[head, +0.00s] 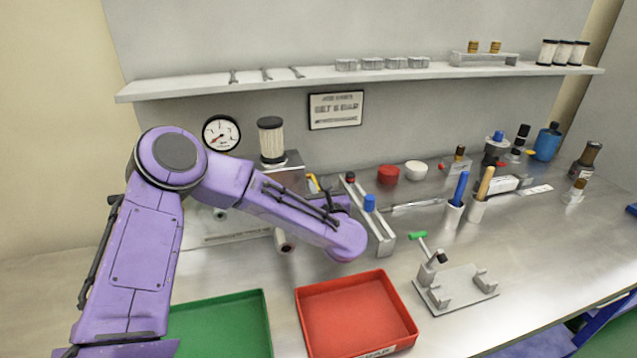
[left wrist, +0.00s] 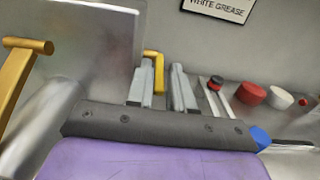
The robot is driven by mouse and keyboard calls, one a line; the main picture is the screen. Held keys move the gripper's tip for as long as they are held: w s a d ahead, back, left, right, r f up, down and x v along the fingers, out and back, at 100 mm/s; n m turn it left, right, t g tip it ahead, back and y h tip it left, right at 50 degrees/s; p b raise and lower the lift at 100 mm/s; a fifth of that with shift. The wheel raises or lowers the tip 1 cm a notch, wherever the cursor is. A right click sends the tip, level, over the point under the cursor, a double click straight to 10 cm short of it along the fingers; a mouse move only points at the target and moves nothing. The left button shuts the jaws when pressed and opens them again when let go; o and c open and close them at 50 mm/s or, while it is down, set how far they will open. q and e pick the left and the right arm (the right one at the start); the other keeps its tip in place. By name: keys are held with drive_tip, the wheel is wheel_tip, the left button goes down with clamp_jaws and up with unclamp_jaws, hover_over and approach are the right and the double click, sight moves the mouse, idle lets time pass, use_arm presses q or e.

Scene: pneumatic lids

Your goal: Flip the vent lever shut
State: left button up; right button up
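A yellow lever (head: 313,183) shows beside my left arm at the front of the grey metal unit (head: 290,160). In the left wrist view a yellow bent handle (left wrist: 153,58) stands between and beyond the two grey fingers of my left gripper (left wrist: 163,85). The fingers are apart; I see no contact with the handle. A larger yellow handle (left wrist: 28,45) is at the left of that view. No label shows which one is the vent lever. In the head view my left forearm hides much of the unit and the fingertips. My right gripper is not in view.
A red tray (head: 357,315) and a green tray (head: 222,328) lie in front. A clamp fixture with a green handle (head: 418,236) is farther right. A shelf (head: 350,76) runs above.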

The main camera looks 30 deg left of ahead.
use_arm(q)
drive_tip(key=shift+a, duration=0.1)
clamp_jaws()
idle(1.4)
